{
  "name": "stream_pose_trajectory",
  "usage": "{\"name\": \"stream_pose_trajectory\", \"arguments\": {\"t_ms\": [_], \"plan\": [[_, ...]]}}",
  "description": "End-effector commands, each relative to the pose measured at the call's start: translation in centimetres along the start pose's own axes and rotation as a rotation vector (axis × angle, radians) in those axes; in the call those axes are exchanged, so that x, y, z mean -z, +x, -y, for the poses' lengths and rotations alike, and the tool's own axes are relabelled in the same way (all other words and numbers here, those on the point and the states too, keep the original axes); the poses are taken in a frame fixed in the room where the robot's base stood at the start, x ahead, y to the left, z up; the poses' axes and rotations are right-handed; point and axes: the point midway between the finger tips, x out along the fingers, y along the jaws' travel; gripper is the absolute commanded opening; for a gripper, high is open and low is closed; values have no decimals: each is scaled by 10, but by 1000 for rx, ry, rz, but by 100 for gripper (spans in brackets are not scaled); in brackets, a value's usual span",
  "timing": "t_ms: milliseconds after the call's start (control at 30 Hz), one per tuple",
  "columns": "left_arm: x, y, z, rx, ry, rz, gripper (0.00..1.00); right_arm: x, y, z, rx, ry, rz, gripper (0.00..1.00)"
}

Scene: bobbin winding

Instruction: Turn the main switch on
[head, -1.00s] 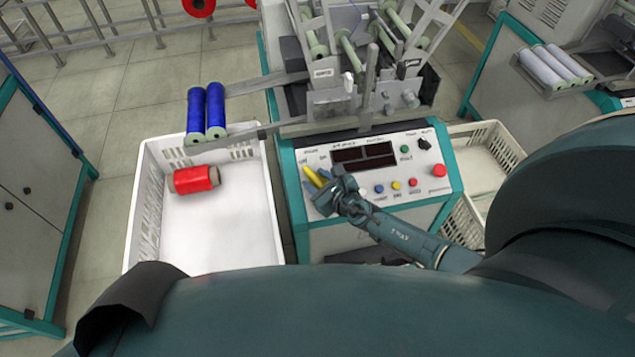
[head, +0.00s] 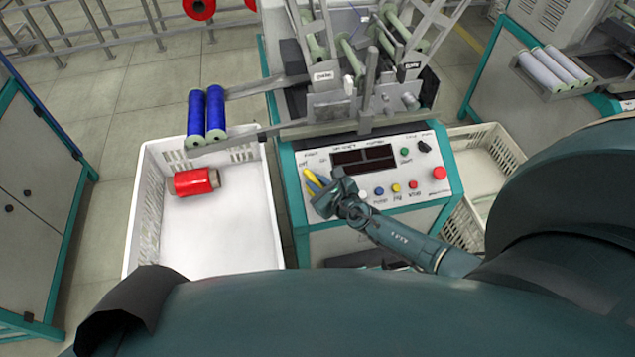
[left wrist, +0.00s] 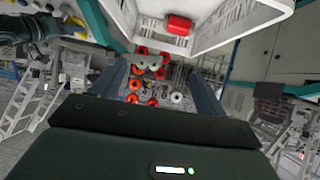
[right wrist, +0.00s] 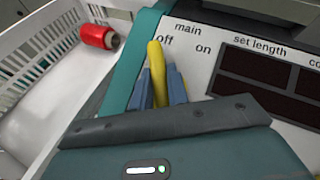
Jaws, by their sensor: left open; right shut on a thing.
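The main switch is a yellow lever (right wrist: 156,75) at the left end of the winder's white control panel (head: 437,196). In the right wrist view its tip points up beside the "off" label, with "on" to the right. My right gripper (right wrist: 158,88) is shut on the lever, its blue fingers on either side. The head view shows the lever (head: 313,177) tilted to the upper left, and my right gripper (head: 319,183) at it. The lever's base is hidden. My left gripper (left wrist: 160,80) is open and empty, away from the panel.
Left of the machine, a white crate (head: 277,235) holds a red spool (head: 194,181). Two blue spools (head: 206,112) sit above its far edge. The panel also has a dark display (head: 363,158), several coloured buttons and a black knob (head: 424,146).

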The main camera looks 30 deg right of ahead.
Motion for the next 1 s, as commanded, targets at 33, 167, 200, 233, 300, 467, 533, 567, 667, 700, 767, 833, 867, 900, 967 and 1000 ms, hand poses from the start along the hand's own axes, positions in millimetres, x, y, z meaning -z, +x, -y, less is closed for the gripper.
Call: {"name": "stream_pose_trajectory", "arguments": {"t_ms": [33, 167, 200, 233, 300, 467, 533, 567, 667, 700, 767, 833, 867, 900, 967, 1000], "plan": [[1, 0, 0, 1, -3, 0, 74, 0, 0, 0, 7, 8, -1, 0], [3, -1, -1, 2, -7, 1, 74, 0, -1, -1, 39, 41, -2, 0], [3, -2, -1, 3, -8, 3, 74, 0, -1, -1, 53, 55, -2, 0], [3, -2, -1, 3, -9, 4, 74, -1, -1, 0, 66, 66, -2, 0], [4, -3, 0, 5, -9, 8, 74, -1, -1, -1, 98, 99, -2, 0], [3, -4, 3, 12, -8, 16, 74, 0, -1, -1, 194, 194, -2, 0], [2, -4, 4, 14, -7, 20, 74, 0, 0, -1, 240, 240, -3, 0], [1, -4, 4, 15, -7, 22, 74, 0, 0, -1, 261, 260, -3, 0], [-3, -3, 4, 15, -7, 28, 74, 1, 0, -1, 329, 328, -3, 0], [-4, -2, 4, 15, -7, 30, 74, 2, 0, -1, 356, 354, -3, 0], [-5, -2, 4, 15, -7, 31, 74, 2, 0, -1, 397, 394, -3, 0], [-6, -1, 4, 14, -7, 30, 74, 2, 0, -1, 444, 439, -3, 0], [-7, -1, 4, 14, -7, 29, 74, 2, 0, -1, 463, 458, -2, 0], [-7, 0, 4, 13, -7, 28, 74, 2, 0, -1, 488, 483, -3, 0], [-6, 0, 3, 11, -7, 24, 74, 2, 0, 0, 525, 518, -3, 0], [-5, 0, 2, 10, -7, 20, 74, 2, 0, -1, 548, 541, -3, 0]]}}
